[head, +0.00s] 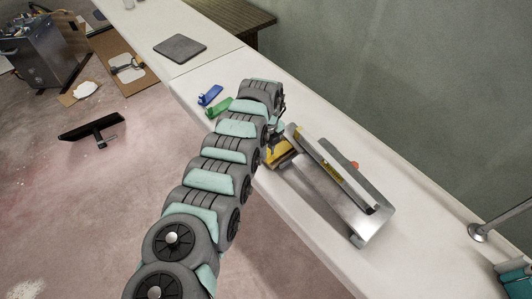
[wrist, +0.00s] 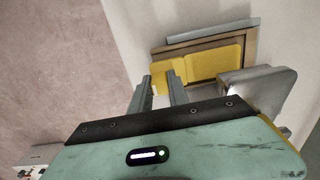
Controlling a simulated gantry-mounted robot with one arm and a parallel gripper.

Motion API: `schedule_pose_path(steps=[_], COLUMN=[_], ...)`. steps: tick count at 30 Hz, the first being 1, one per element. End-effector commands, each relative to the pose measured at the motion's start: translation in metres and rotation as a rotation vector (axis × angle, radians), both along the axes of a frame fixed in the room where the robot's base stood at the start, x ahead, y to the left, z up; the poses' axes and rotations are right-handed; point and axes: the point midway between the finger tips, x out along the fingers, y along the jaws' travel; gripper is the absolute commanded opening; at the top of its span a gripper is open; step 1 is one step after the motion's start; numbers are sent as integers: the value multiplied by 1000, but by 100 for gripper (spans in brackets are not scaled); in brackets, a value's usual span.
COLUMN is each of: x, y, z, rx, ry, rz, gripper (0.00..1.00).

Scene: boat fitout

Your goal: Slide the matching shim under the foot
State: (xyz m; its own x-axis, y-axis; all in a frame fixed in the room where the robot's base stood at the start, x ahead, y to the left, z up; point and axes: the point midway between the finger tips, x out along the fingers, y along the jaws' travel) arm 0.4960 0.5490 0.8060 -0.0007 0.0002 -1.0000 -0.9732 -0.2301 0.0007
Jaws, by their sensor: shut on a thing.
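A yellow shim (wrist: 168,68) is between the fingers of my gripper (wrist: 163,88) in the wrist view, at the edge of a brown frame (wrist: 248,48). A wider yellow surface (wrist: 215,62) adjoins it on the right; I cannot tell if it is the same piece. In the head view my gripper (head: 276,136) is at the left end of a metal unit (head: 360,215), with yellow (head: 281,156) showing below it. The unit bears a yellow strip (head: 331,171). The foot and the shim's far end are hard to make out.
A blue shim (head: 210,95) and a green shim (head: 219,107) lie on the white bench (head: 300,220), left of my gripper. A dark grey pad (head: 180,47) lies farther back. A metal post (head: 479,232) stands at the right. A wall runs behind the bench.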

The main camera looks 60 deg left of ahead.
Motion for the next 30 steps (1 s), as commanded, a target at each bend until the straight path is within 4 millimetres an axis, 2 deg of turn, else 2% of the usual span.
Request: schedule_pose_path(steps=[9, 10, 18, 26, 30], x=[1, 1, 0, 0, 0], y=[0, 0, 0, 0, 1], z=[1, 1, 1, 1, 14], rx=[0, 0, 0, 0, 1], ry=[0, 0, 0, 0, -1], rz=[0, 0, 0, 0, 1], gripper=[0, 24, 46, 47, 47])
